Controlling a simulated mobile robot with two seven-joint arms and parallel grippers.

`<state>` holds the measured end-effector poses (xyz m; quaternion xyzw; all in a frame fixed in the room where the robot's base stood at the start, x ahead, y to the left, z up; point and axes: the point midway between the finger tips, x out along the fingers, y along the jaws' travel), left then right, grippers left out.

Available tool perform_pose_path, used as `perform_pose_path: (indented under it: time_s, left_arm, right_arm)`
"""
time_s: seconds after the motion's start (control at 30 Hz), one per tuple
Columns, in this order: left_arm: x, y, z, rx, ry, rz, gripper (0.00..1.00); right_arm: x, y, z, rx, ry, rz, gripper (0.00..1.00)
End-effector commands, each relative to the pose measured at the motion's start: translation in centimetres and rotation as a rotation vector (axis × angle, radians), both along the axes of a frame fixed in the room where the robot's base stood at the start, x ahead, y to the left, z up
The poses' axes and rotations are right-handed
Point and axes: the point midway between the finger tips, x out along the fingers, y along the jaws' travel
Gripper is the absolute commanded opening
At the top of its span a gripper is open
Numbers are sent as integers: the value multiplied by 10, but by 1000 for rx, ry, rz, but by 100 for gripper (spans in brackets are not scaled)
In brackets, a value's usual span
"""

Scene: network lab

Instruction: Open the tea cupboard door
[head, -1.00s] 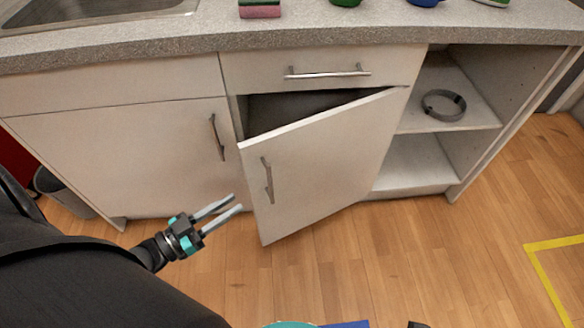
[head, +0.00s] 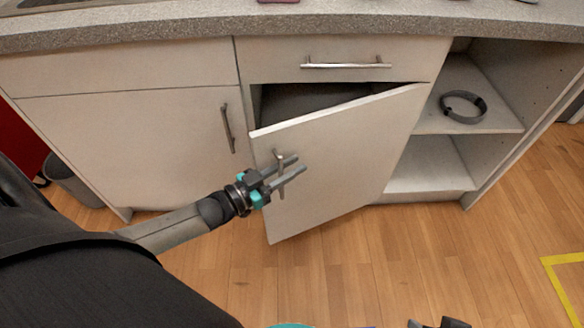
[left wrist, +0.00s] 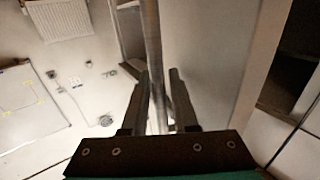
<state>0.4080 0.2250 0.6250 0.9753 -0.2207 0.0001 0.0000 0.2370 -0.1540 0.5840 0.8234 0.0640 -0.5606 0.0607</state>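The white cupboard door (head: 345,160) under the drawer stands partly open, swung out from its hinge side at the right. A dark gap shows above it. Its vertical metal handle (head: 280,190) is near the door's left edge. My left gripper (head: 300,163) is at this handle, with its two fingers apart.
A closed door (head: 130,150) is to the left and a closed drawer (head: 340,62) above. Open shelves at the right hold a dark ring (head: 463,107). The speckled worktop (head: 300,18) runs above. The wooden floor (head: 400,250) in front is clear.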

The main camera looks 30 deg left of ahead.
Motion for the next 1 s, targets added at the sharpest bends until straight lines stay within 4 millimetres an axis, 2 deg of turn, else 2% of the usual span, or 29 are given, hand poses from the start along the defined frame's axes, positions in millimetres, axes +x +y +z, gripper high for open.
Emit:
perform_pose_path:
  time_s: [0.33,0.57,1.0]
  left_arm:
    - [2,-1,0,0,0,0,26]
    - [2,-1,0,0,0,0,0]
    - [2,-1,0,0,1,0,0]
  right_arm:
    - [0,0,2,-1,-2,0,50]
    - [0,0,2,0,-2,-1,50]
    - [0,0,2,0,-3,-1,50]
